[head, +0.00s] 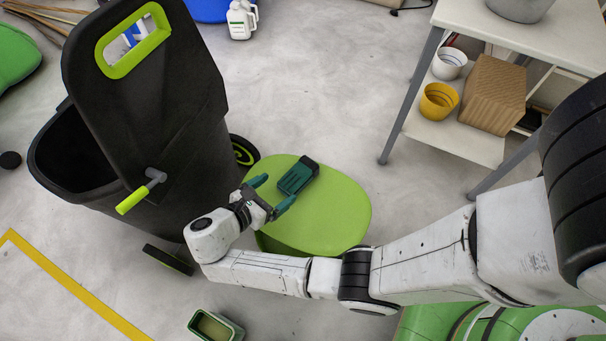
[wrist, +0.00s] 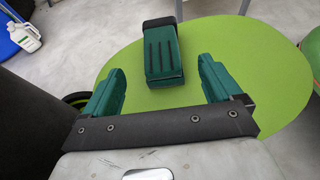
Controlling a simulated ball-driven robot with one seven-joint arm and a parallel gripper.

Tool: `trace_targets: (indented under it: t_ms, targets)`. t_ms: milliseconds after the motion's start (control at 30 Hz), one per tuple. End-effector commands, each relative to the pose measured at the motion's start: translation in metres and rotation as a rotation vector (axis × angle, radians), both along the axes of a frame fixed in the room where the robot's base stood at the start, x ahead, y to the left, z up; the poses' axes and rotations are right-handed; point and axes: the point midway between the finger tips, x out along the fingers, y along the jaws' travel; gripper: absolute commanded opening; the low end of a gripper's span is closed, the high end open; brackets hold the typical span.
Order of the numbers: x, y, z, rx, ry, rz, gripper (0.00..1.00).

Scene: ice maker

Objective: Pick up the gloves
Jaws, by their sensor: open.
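A dark green and black ribbed bundle, which looks like the gloves (head: 297,176), lies on the light green round stool top (head: 335,213). In the wrist view the gloves (wrist: 162,55) lie just beyond the fingertips, roughly centred between them. My gripper (head: 272,192) is open and empty, with its green fingers over the stool top, to the left of the gloves in the head view. In the wrist view my gripper (wrist: 161,76) has both fingers wide apart, and nothing is between them.
A large black bin (head: 150,120) with a green handle stands close to the left of my gripper. A white shelf table (head: 520,35) stands at the back right, holding a yellow pot (head: 438,101). A small green container (head: 215,327) is on the floor. Floor behind the stool is clear.

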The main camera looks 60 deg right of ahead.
Motion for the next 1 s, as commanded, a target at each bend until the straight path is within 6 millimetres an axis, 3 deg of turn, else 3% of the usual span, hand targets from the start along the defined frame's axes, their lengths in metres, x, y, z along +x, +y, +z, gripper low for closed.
trace_targets:
  t_ms: [633, 933, 1000]
  targets:
    - [-0.016, -0.065, -0.033, 0.002, -0.004, -0.004, 0.92]
    - [-0.016, -0.069, -0.033, 0.002, -0.003, -0.001, 0.92]
    - [-0.016, -0.069, -0.033, 0.002, -0.003, -0.001, 0.87]
